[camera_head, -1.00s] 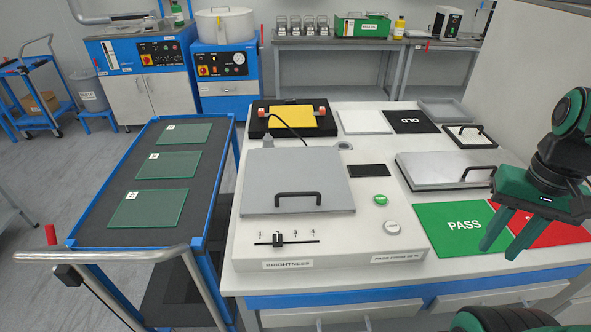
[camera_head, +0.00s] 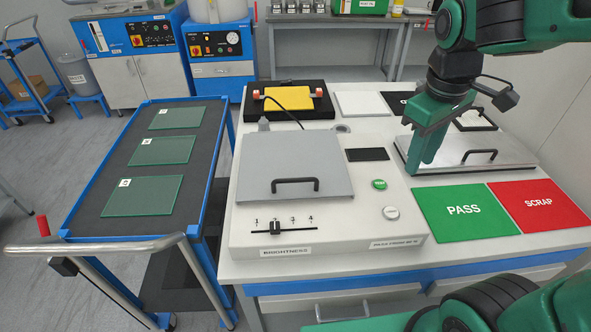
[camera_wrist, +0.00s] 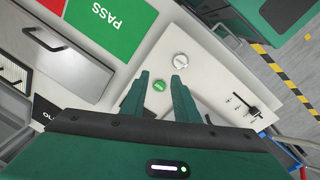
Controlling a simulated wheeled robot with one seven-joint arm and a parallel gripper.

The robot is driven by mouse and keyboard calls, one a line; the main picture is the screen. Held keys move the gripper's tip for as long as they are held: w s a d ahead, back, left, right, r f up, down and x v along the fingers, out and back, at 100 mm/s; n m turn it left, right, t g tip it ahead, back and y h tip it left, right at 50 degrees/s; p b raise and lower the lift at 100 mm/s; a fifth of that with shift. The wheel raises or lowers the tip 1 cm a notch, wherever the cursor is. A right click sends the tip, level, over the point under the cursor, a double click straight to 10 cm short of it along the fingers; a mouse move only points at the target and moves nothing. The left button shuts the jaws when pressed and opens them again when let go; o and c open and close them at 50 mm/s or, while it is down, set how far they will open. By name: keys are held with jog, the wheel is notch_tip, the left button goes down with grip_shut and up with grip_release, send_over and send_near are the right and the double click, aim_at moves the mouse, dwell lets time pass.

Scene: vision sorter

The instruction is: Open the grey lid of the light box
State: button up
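The grey lid (camera_head: 290,157) lies shut and flat on the white light box (camera_head: 405,232). A black bar handle (camera_head: 296,186) stands near its front edge. My gripper (camera_head: 423,168) is to the right of the lid, raised over the right part of the table and apart from the handle. In the wrist view my gripper (camera_wrist: 160,78) shows two green fingers spread apart with nothing between them. The light box panel (camera_wrist: 205,65) shows beyond the fingers there, with its green button (camera_wrist: 159,86). The lid's handle is not visible in the wrist view.
A metal plate with a handle (camera_head: 485,155) lies beneath my gripper. PASS (camera_head: 465,212) and SCRAP (camera_head: 540,206) mats are at the front right. A brightness slider (camera_head: 275,228) sits in front of the lid. A trolley (camera_head: 118,228) with several glass plates stands left.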

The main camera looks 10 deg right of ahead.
jog(key=w+a+r+n, duration=0.1)
jog(key=w+a+n, duration=0.15)
jog(key=a, duration=0.35)
jog(key=w+a+r+n, duration=0.1)
jog(key=a+n, duration=0.3)
jog(key=a, duration=0.1)
jog(key=n+t+y, duration=0.1)
jog(key=n, duration=0.5)
send_near(295, 181)
jog(key=f, duration=0.2)
jog(key=w+f, duration=0.1)
jog(key=f, duration=0.4)
jog(key=shift+w+d, duration=0.1)
jog(key=shift+w, duration=0.2)
grip_shut()
